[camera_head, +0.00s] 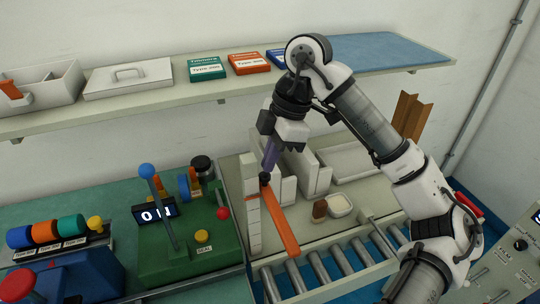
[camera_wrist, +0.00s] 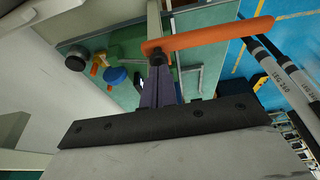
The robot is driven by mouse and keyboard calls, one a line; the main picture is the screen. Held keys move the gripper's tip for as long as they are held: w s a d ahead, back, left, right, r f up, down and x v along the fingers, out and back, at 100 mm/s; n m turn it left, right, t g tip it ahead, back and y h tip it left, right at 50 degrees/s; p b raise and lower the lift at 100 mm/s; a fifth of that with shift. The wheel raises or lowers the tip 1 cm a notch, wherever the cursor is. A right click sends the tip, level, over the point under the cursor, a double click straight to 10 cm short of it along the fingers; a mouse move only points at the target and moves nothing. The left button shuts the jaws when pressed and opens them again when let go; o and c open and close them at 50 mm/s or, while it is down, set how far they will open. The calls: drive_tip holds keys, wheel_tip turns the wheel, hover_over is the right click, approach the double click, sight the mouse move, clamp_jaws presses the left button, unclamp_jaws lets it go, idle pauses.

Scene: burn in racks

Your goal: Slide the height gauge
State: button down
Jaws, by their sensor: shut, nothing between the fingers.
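The height gauge shows as a pale, segmented upright post (camera_head: 253,210) with a long orange arm (camera_head: 282,225) reaching toward the front right. In the wrist view the orange arm (camera_wrist: 215,34) crosses the top, just beyond the fingertips. My gripper (camera_head: 267,170) has purple fingers pointing down at the arm's post end. In the wrist view my gripper (camera_wrist: 158,72) has its fingers together with nothing between them. A dark round piece (camera_wrist: 158,60) sits at the fingertips beside the orange arm; I cannot tell whether they touch.
White upright bins (camera_head: 312,170) stand right of the post. Metal rollers (camera_head: 318,268) run in front. A green control box (camera_head: 190,245) with a blue-knobbed lever stands left. A shelf (camera_head: 230,90) hangs behind.

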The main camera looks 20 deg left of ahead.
sight(268, 184)
drive_tip(key=shift+f, duration=0.45)
drive_tip(key=shift+f, duration=0.1)
wheel_tip(268, 184, down, 5)
drive_tip(key=b, duration=0.4)
drive_tip(key=shift+r, duration=0.3)
